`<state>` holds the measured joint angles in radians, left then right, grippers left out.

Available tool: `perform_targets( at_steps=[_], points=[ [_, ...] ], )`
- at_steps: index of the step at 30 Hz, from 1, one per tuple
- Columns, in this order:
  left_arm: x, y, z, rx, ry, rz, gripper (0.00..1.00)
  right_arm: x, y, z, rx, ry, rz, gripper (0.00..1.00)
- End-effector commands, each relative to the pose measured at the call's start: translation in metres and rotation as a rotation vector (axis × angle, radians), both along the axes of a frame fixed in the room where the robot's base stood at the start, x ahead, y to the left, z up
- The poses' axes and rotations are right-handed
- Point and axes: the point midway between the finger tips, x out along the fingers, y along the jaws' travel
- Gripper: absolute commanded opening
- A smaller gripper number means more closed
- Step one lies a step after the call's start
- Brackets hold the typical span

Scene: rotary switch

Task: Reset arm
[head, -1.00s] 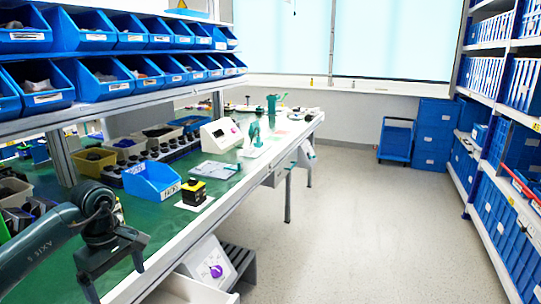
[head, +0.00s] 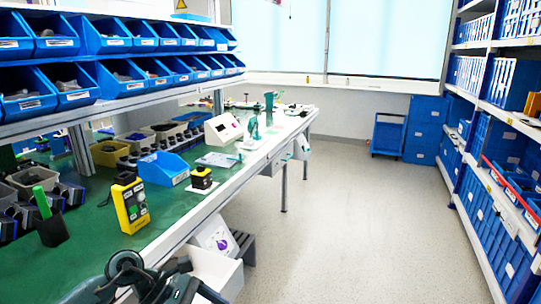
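A small black and yellow box (head: 202,178), which looks like the rotary switch, sits on the green bench (head: 85,270) near its front edge. The position of its knob is too small to tell. My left arm shows at the bottom left, low by the bench's front edge, with its gripper (head: 180,288) partly cut off by the picture's lower edge. Its fingers are not clear. It is well apart from the switch, and I see nothing held. My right gripper is not in view.
A yellow handheld device (head: 130,205) stands upright on the bench, with a black holder (head: 52,230) to its left. A blue bin (head: 163,169) stands behind. A white open drawer (head: 215,268) sticks out below the bench. The floor to the right is clear.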

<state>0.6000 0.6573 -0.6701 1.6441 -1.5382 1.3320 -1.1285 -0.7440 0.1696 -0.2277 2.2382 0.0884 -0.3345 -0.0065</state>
Motion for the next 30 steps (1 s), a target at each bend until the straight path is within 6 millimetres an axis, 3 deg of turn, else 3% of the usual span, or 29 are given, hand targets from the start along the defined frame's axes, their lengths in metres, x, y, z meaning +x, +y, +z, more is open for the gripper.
perform_targets(
  at_steps=[1,3,6,9,11,14,17,18,21,24,30],
  points=[
    [-0.018,-0.035,0.018,-0.183,0.116,0.082,0.92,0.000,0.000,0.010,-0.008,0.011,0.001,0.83],
    [-0.032,-0.069,0.045,-0.441,0.310,0.236,0.92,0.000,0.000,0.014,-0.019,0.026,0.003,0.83],
    [-0.037,-0.088,0.084,-0.781,0.649,0.482,0.92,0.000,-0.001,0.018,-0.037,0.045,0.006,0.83],
    [-0.030,-0.078,0.104,-1.085,1.042,0.752,0.92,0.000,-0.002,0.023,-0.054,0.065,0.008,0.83],
    [-0.026,-0.062,0.103,-1.250,1.297,0.923,0.92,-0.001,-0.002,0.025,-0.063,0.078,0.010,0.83],
    [-0.031,-0.028,0.077,-1.494,1.742,1.219,0.92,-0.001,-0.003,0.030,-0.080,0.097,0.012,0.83],
    [-0.056,0.001,0.034,-1.688,2.165,1.503,0.92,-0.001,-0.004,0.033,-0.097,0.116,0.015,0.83],
    [-0.071,0.010,0.017,1.564,-2.070,-1.436,0.92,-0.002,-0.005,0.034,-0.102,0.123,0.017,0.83],
    [-0.109,0.021,-0.016,1.315,-1.850,-1.284,0.92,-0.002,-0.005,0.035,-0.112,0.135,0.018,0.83],
    [-0.135,0.025,-0.034,1.177,-1.716,-1.193,0.92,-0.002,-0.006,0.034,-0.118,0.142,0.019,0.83],
    [-0.151,0.026,-0.045,1.100,-1.642,-1.144,0.92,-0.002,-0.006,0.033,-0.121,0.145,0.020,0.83]
  ],
)
